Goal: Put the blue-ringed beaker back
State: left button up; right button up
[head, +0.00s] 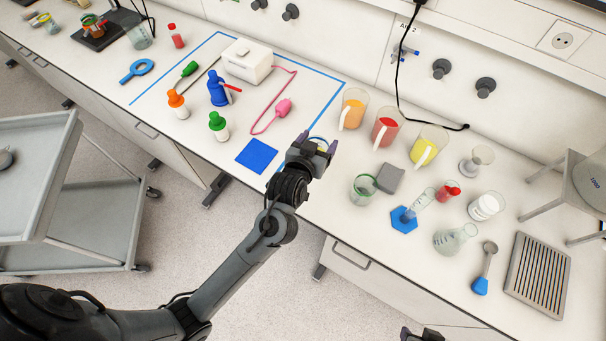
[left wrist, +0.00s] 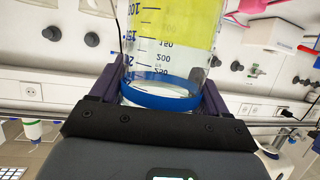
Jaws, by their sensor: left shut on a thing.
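The blue-ringed beaker (left wrist: 165,60) fills the middle of the left wrist view. It is clear with volume marks, a blue ring (left wrist: 160,97) around it and yellow contents. My left gripper (head: 312,150) is shut on it, with a finger on each side near the ring. In the head view the gripper mostly hides the beaker; only a little of its rim shows behind the fingers, by the front right corner of the blue tape outline. A blue square (head: 257,156) lies left of the gripper. A bit of my right gripper (head: 420,334) shows at the bottom edge.
Beakers with orange (head: 353,110), red (head: 386,128) and yellow (head: 427,147) contents stand right of the gripper. A green-ringed beaker (head: 362,189) and grey block (head: 390,179) are nearer. Dropper bottles and a white box (head: 246,61) stand left.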

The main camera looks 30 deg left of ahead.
aim_at(322, 144)
pick_arm(q)
jog(key=shift+y, duration=0.4)
jog(key=w+f+b, duration=0.1)
jog(key=w+f, duration=0.1)
jog(key=w, duration=0.1)
jog(key=shift+w+d+f+b, duration=0.15)
jog(key=shift+w+b, duration=0.15)
jog(key=shift+b, duration=0.1)
notch_tip(322, 144, down, 5)
jog(key=shift+w+r, duration=0.1)
jog(key=shift+f+b, duration=0.35)
jog(key=shift+f, duration=1.95)
jog(key=shift+f, duration=0.2)
jog(key=o, duration=1.3)
